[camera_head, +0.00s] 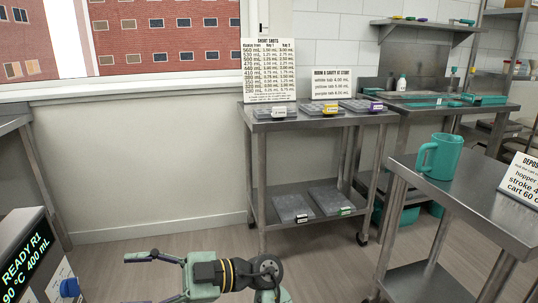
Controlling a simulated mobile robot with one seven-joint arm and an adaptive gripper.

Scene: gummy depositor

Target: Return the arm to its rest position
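My arm shows at the bottom middle of the head view, low in front of my body. My gripper (140,279) points left, with its two thin fingers spread apart. Only floor shows between the fingers, so it is open and empty. The lower finger is partly cut off by the bottom edge of the picture. The rest of my arm runs out of view below.
A steel cart (330,122) with several mould trays stands ahead. A steel table (470,190) with a teal mug (439,156) is at right. A machine display (27,262) stands at lower left, near my gripper. The floor (200,245) between is clear.

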